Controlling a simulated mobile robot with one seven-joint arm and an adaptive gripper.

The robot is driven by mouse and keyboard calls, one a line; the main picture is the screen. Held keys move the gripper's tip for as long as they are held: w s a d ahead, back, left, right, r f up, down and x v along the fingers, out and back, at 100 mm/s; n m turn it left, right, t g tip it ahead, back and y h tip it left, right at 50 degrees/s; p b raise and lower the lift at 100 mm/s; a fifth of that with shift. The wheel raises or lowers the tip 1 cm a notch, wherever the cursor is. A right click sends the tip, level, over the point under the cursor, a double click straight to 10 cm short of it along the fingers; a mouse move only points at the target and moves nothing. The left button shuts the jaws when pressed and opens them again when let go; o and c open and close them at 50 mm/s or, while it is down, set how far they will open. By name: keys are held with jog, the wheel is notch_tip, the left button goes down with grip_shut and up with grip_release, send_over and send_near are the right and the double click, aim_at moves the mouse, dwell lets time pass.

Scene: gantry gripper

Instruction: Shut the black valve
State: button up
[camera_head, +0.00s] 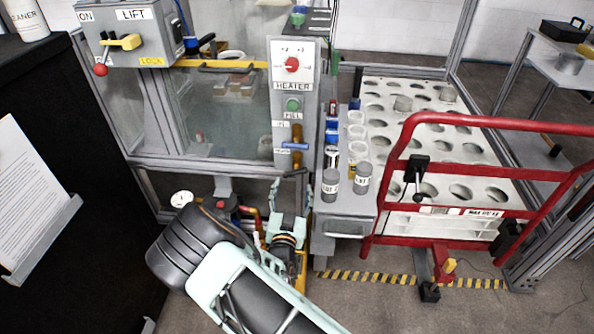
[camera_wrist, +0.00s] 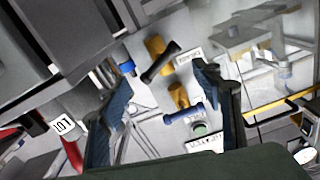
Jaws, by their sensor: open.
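The black valve shows in the wrist view as a black lever handle (camera_wrist: 161,62) on a yellow-orange body (camera_wrist: 157,45). The handle lies at a slant, between and ahead of my fingertips. My gripper (camera_wrist: 163,78) is open and empty, its two dark fingers on either side of the handle, with no clear contact. In the head view my gripper (camera_head: 290,192) is raised at the lower end of the heater panel, and the black valve there is hard to make out. A blue valve handle (camera_wrist: 183,113) on a similar orange body sits nearby; it also shows in the head view (camera_head: 295,146).
The grey heater panel (camera_head: 283,65) carries a red knob (camera_head: 292,65) and a green button (camera_head: 293,104). Grey lot-labelled jars (camera_head: 331,184) stand on the bench right of my gripper. A red rail frame (camera_head: 480,122) stands further right. A glass-walled tank (camera_head: 222,115) is at left.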

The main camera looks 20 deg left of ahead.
aim_at(295, 174)
jog(key=x, duration=0.9)
jog(key=shift+b, duration=0.4)
jog(key=shift+c, duration=0.5)
jog(key=shift+s+d, duration=0.1)
jog(key=c, duration=1.5)
jog(key=o, duration=1.6)
jog(key=v, duration=1.2)
jog(key=shift+c, duration=0.5)
